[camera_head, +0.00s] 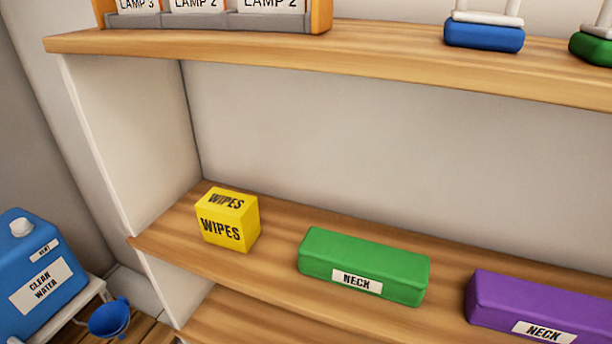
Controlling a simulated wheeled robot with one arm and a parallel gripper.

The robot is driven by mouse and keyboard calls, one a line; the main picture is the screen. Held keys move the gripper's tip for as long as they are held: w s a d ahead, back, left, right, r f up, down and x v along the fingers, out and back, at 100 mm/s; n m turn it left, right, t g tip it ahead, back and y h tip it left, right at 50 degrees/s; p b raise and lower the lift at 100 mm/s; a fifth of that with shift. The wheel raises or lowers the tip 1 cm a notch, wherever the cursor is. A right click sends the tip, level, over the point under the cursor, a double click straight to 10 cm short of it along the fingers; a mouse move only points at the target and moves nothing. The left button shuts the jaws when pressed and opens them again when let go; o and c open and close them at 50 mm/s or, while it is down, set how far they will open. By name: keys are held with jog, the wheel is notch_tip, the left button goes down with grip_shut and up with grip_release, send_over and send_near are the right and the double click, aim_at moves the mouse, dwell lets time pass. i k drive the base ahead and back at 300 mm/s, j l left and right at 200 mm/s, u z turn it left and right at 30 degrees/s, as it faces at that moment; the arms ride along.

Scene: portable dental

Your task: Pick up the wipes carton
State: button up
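The wipes carton (228,219) is a small yellow box with "WIPES" in black on its top and front. It sits upright on the middle wooden shelf (275,219), near the shelf's left end. Nothing touches it. My gripper is not in view.
A green "NECK" box (364,265) lies to the carton's right, with a gap between. A purple "NECK" box (540,308) is farther right. The upper shelf (380,52) overhangs behind and above. A white side panel (125,135) stands at left. A blue "CLEAN WATER" container (35,270) is lower left.

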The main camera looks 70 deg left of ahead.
aim_at(227, 219)
jog(key=u, duration=2.3)
